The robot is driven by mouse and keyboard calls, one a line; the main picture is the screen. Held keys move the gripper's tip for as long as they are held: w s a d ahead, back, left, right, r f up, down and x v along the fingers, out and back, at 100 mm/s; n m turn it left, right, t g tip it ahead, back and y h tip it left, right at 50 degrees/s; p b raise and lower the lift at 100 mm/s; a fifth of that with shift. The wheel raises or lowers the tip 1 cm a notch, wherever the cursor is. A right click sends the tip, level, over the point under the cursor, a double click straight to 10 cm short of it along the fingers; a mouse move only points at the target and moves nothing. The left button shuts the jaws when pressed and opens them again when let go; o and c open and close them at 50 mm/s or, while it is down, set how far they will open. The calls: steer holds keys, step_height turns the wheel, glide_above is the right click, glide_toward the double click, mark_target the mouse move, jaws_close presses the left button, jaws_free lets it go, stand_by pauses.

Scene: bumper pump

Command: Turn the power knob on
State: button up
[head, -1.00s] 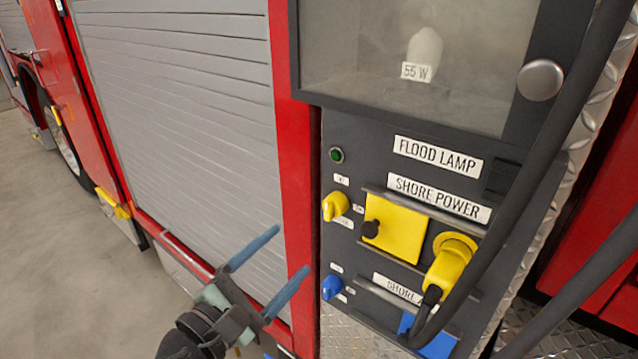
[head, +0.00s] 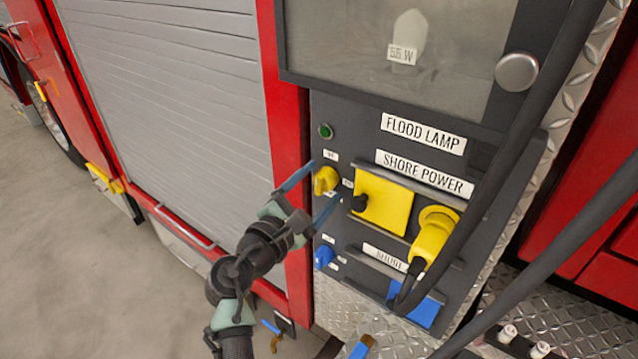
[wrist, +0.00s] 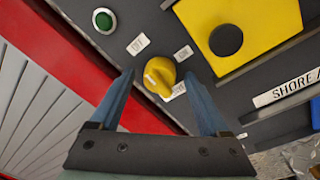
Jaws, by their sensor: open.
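The yellow knob (head: 326,180) sits on the dark panel, left of the yellow shore power cover. In the wrist view the yellow knob (wrist: 159,76) lies between and just beyond the tips of my open gripper (wrist: 162,82), with small labels around it. In the head view my gripper (head: 322,178) reaches from the lower left, one blue finger at the knob's upper left and the other at its lower right. Whether either finger touches the knob cannot be told. A similar blue knob (head: 324,257) is below it.
A green indicator (head: 326,131) is above the knob. The yellow cover (head: 384,202) with a black knob (wrist: 226,40) is close on the right, beside a yellow plug (head: 431,238). A thick black cable hangs in front on the right. The grey shutter (head: 170,80) is left.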

jaws_close()
steer(key=shift+f, duration=0.1)
stand_by(0.4)
